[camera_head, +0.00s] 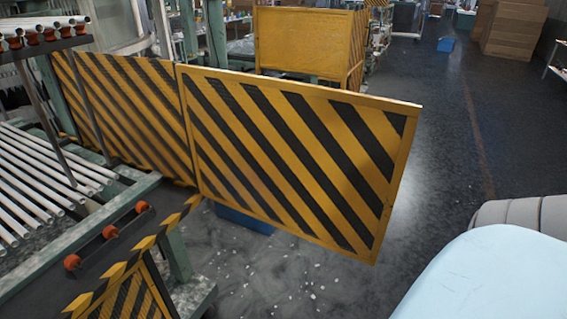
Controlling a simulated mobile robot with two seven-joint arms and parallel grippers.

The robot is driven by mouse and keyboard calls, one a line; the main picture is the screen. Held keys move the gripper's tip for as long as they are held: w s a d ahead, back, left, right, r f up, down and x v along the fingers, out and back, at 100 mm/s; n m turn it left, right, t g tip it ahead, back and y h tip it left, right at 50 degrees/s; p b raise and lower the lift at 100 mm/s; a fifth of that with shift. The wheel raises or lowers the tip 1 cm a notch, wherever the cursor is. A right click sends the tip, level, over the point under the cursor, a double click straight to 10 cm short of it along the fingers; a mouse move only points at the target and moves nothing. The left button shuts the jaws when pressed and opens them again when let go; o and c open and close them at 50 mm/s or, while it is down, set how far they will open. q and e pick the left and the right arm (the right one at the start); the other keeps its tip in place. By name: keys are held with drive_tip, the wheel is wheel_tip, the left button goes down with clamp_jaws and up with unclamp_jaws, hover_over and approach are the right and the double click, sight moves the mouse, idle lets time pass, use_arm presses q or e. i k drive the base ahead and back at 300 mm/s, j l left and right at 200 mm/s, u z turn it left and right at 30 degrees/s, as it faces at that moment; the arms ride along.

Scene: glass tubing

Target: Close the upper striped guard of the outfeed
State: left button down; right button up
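A large yellow-and-black striped guard (290,160) stands swung out from the outfeed in the middle of the picture. Its left edge meets another striped panel (128,115) further left, and its right edge hangs free over the floor. A lower striped panel (130,295) with a striped top bar shows at the bottom left, cut off by the picture edge. I cannot tell from this view how the guard is latched or hinged. Neither of my grippers is in view.
The outfeed frame (75,235) with rows of glass tubes (40,180) and orange rollers (72,262) is at the left. A blue box (243,220) sits on the floor beneath the guard. Open floor (450,130) lies right of the guard. Cardboard boxes (513,28) stand far back.

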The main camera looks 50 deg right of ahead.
sight(328, 151)
drive_tip(key=k+l+u, duration=0.1)
drive_tip(key=l, duration=0.3)
drive_tip(key=k+l+u, duration=0.15)
drive_tip(key=l, duration=0.3)
drive_tip(key=k+l+u, duration=0.1)
drive_tip(key=l, duration=0.3)
drive_tip(key=k+l+u, duration=0.1)
drive_tip(key=k+l, duration=0.15)
drive_tip(key=k+l+u, duration=0.15)
drive_tip(key=l, duration=0.35)
drive_tip(key=l+u, duration=0.1)
drive_tip(key=l, duration=0.25)
drive_tip(key=k+l, duration=0.15)
drive_tip(key=l, duration=0.2)
drive_tip(key=l+u, duration=0.15)
drive_tip(key=l, duration=0.2)
drive_tip(key=i+l+u, duration=0.2)
drive_tip(key=l, duration=0.85)
drive_tip(key=k, duration=0.1)
